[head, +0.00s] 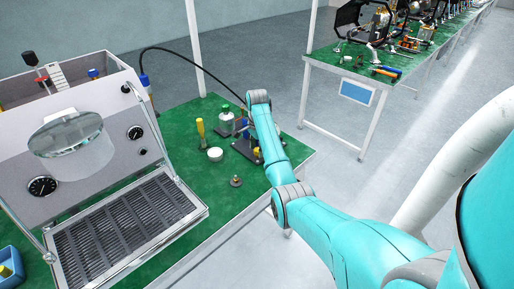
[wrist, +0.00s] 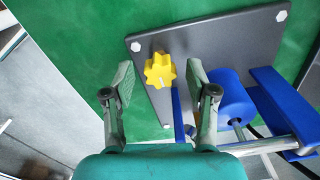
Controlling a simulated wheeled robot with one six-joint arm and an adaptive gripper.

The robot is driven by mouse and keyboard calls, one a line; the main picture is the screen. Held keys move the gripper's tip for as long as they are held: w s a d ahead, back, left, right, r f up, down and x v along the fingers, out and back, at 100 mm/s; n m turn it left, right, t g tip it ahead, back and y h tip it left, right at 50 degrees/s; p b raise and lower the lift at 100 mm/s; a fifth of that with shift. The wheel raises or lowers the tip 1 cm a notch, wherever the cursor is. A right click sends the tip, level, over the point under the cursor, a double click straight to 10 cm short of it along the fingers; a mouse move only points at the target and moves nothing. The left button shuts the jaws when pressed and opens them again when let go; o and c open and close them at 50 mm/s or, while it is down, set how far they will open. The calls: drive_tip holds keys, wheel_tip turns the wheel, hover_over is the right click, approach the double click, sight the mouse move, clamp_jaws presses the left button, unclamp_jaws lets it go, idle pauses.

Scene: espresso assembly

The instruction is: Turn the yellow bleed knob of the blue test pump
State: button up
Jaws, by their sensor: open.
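The yellow bleed knob (wrist: 160,70) is star-shaped and sits on a dark grey plate (wrist: 230,40) in the wrist view. The blue test pump (wrist: 228,94) shows blue parts and a metal rod to the right of the knob. My gripper (wrist: 160,78) is open and empty. Its two fingers appear on either side of the knob, apart from it in the picture; I cannot tell how far above it they are. In the head view a bit of yellow (head: 257,152) shows beside my arm, which hides most of the pump and my gripper.
The green bench (head: 200,240) carries an espresso machine (head: 85,150) at left. An upright yellow-handled tool (head: 201,130), a white round piece (head: 215,154) and a small brass part (head: 236,181) stand near the pump. A black hose (head: 195,60) arches behind.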

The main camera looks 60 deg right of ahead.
clamp_jaws()
